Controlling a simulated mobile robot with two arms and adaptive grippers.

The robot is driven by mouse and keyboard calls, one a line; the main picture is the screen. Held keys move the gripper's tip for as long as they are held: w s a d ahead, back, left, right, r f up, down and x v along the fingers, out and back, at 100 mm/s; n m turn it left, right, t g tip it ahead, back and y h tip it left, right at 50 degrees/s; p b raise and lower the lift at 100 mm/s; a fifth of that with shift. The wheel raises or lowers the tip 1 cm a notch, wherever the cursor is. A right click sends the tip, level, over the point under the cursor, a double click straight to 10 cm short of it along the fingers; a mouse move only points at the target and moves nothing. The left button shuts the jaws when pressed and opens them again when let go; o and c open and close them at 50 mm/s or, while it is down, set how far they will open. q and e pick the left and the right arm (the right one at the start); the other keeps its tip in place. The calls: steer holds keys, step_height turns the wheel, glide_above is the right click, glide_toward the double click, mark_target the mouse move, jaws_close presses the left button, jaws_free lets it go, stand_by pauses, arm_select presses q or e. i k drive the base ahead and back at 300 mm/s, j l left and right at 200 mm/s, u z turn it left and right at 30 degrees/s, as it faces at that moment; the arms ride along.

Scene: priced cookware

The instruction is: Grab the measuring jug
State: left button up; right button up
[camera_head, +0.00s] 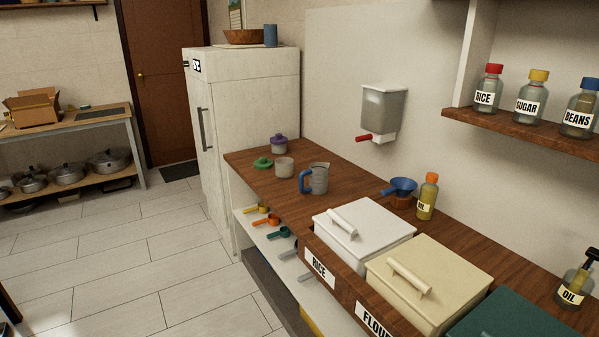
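The measuring jug (319,179) stands upright on the wooden counter (283,204). It is clear grey with a blue handle on its left side. A small pale cup (284,167) stands just behind it to the left, apart from it. Neither of my grippers shows in the head view.
A green lid (263,163) and a purple-lidded jar (279,144) are near the counter's far end. White (369,226) and cream (434,273) lidded bins fill the near counter. The floor at left is clear.

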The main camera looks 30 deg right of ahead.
mark_target(317, 173)
steer(key=i+z, duration=0.35)
steer(key=i+j+z, duration=0.3)
steer(key=i, duration=0.25)
steer(key=l, duration=0.1)
